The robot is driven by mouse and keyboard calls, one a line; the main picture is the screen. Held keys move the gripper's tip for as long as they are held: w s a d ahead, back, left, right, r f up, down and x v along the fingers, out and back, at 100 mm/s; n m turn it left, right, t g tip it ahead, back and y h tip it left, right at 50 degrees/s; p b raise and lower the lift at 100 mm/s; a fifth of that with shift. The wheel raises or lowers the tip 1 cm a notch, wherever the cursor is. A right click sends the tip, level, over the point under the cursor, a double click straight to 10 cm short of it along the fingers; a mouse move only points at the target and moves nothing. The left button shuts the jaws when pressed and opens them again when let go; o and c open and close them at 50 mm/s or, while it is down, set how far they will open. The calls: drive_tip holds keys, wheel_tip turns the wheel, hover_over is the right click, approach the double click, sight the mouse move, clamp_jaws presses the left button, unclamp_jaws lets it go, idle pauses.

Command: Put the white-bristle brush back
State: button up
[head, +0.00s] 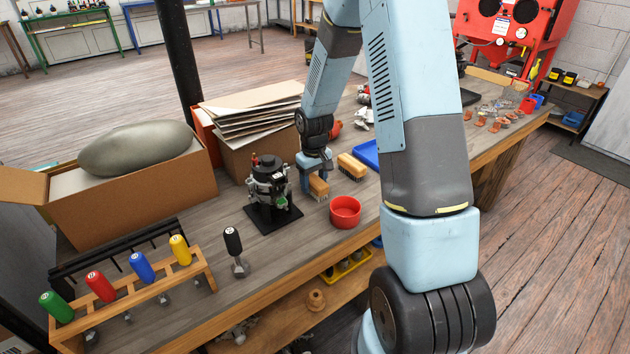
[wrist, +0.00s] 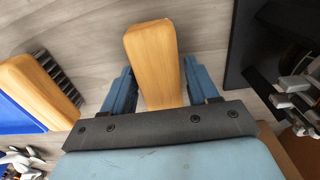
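A wooden brush block (head: 319,186) is at my gripper, on the bench between the black stand and the red bowl. In the wrist view the brush block (wrist: 156,65) lies lengthwise between the two fingers of my gripper (wrist: 160,80). The fingers are close along both its sides; whether they press on it is not clear. Its bristles are mostly hidden, and I cannot be sure of their colour. A second wooden brush (head: 352,165) lies to the right and behind; in the wrist view this other brush (wrist: 28,82) shows dark grey bristles.
An alternator (head: 268,180) on a black plate stands just left of my gripper. A red bowl (head: 345,211) is close in front. A blue tray (head: 366,153) is behind right. A wooden rack (head: 135,290) holds coloured-handled tools; a black-handled one (head: 234,250) stands apart.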

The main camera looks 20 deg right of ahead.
drive_tip(key=shift+o, duration=1.3)
drive_tip(key=shift+r, duration=0.1)
wheel_tip(320, 180, up, 11)
wheel_tip(320, 180, up, 10)
drive_tip(key=t, duration=0.1)
hover_over(314, 179)
drive_tip(key=s, duration=0.5)
drive_tip(key=s+r+m+t, duration=0.1)
drive_tip(key=s+r+t, duration=0.1)
drive_tip(key=s+r, duration=0.4)
drive_tip(key=s+r+m+t, duration=0.2)
drive_tip(key=s+r, duration=0.4)
drive_tip(key=s, duration=1.1)
drive_tip(key=shift+d+r+m, duration=0.2)
drive_tip(key=shift+r+m, duration=0.1)
drive_tip(key=shift+r, duration=0.1)
drive_tip(key=shift+a, duration=0.1)
